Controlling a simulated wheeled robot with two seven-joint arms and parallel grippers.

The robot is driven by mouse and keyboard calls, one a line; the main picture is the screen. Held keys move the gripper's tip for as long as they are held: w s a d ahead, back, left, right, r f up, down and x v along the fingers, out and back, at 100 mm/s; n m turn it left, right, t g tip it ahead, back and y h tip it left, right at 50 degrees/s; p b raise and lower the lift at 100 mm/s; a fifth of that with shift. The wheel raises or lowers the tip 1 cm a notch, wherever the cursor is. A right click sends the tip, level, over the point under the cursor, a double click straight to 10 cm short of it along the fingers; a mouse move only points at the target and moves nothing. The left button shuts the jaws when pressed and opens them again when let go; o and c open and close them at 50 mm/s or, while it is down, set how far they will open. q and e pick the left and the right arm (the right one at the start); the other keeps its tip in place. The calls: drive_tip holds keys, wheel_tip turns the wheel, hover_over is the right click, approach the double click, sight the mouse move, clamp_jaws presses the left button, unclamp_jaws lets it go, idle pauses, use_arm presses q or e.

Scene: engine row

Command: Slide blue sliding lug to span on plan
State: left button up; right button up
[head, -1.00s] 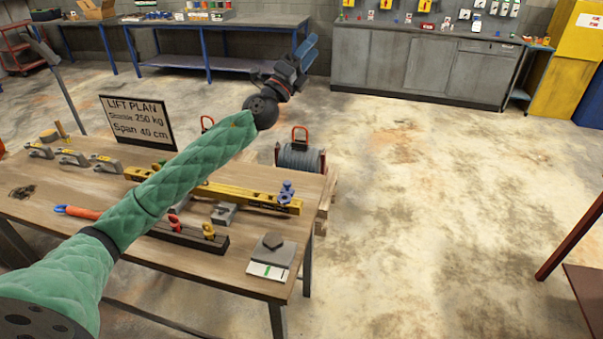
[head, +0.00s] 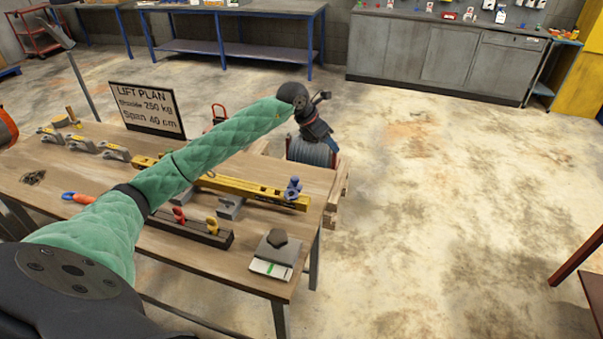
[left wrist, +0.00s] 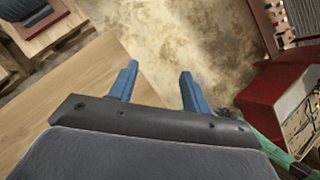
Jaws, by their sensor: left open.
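The blue sliding lug (head: 293,188) stands upright near the right end of the yellow beam (head: 250,190) on the wooden bench. The plan board (head: 148,108) at the back of the bench reads "LIFT PLAN", "Shackle 250 kg", "Span 40 cm". My left gripper (head: 320,132) is in the air above and beyond the beam's right end, apart from the lug. In the head view its fingers are hard to make out. The left wrist view shows its two blue fingers (left wrist: 160,72) spread and empty. My left arm covers part of the beam. My right gripper is not in view.
A dark rack (head: 190,228) with a red and a yellow shackle lies in front of the beam. A cable drum (head: 310,152) stands behind the bench.

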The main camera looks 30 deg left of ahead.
use_arm(q)
drive_tip(key=s+a+f+g+y, duration=0.2)
drive_tip(key=s+a+f+y, duration=0.1)
drive_tip(key=a, duration=0.1)
drive_tip(key=g+y, duration=0.2)
drive_tip(key=g, duration=0.1)
hover_over(295, 178)
drive_tip(key=shift+w+f, duration=0.15)
drive_tip(key=shift+f, duration=0.3)
wheel_tip(295, 178, down, 7)
drive_tip(key=p, duration=0.4)
drive_tip(key=shift+f, duration=0.1)
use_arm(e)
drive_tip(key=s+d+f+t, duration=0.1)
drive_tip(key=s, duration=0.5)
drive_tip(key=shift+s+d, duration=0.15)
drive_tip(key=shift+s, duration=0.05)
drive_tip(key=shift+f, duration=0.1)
use_arm(q)
drive_tip(key=shift+a, duration=0.1)
clamp_jaws()
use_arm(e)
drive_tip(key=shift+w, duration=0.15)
